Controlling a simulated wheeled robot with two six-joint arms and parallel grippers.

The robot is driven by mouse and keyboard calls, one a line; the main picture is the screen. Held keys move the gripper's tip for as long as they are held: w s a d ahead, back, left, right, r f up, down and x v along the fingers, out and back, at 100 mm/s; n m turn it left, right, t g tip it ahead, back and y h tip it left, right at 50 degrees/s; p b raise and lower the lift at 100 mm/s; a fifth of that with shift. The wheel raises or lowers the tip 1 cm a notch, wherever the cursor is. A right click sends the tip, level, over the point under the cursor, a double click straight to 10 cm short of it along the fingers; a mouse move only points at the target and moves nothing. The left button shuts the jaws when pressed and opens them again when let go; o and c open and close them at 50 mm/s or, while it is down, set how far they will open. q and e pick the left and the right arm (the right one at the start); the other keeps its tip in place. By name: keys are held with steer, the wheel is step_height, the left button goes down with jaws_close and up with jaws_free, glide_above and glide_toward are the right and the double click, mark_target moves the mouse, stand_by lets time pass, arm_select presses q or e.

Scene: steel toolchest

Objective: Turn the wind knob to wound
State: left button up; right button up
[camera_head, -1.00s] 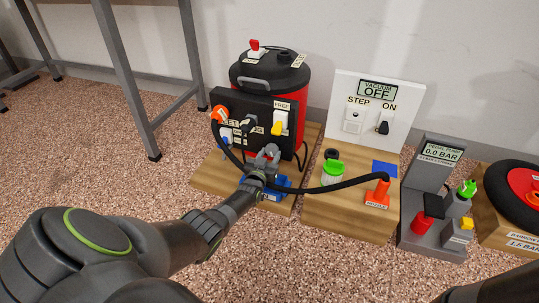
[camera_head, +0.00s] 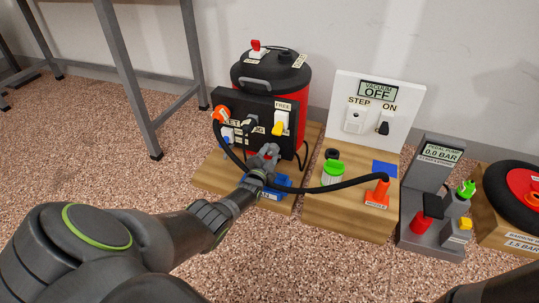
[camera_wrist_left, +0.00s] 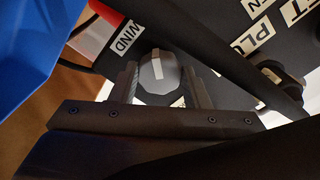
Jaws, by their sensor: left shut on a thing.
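The wind knob (camera_wrist_left: 160,76) is round and grey with a white pointer stripe. In the left wrist view it sits between the two fingers of my left gripper (camera_wrist_left: 163,84), which is shut on it. The stripe is near upright in that view. A white WIND label (camera_wrist_left: 125,38) is on the dark panel just left of the knob. In the head view my left gripper (camera_head: 266,161) reaches the lower part of the black panel (camera_head: 230,99) on the red canister (camera_head: 293,92) and hides the knob. No WOUND mark is readable. My right gripper is not in view.
A black hose (camera_head: 330,187) runs from the panel past my gripper to an orange nozzle (camera_head: 377,194). A blue part (camera_head: 282,182) lies close beside my gripper.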

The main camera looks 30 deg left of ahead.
arm_select(q)
steer(key=m, duration=0.5)
steer(key=shift+m, duration=0.3)
steer(key=m, duration=0.4)
steer(key=shift+r+m+p, duration=0.1)
steer(key=shift+m+p, duration=0.25)
steer(key=shift+m, duration=0.05)
steer(key=o, duration=1)
steer(key=shift+s, duration=0.1)
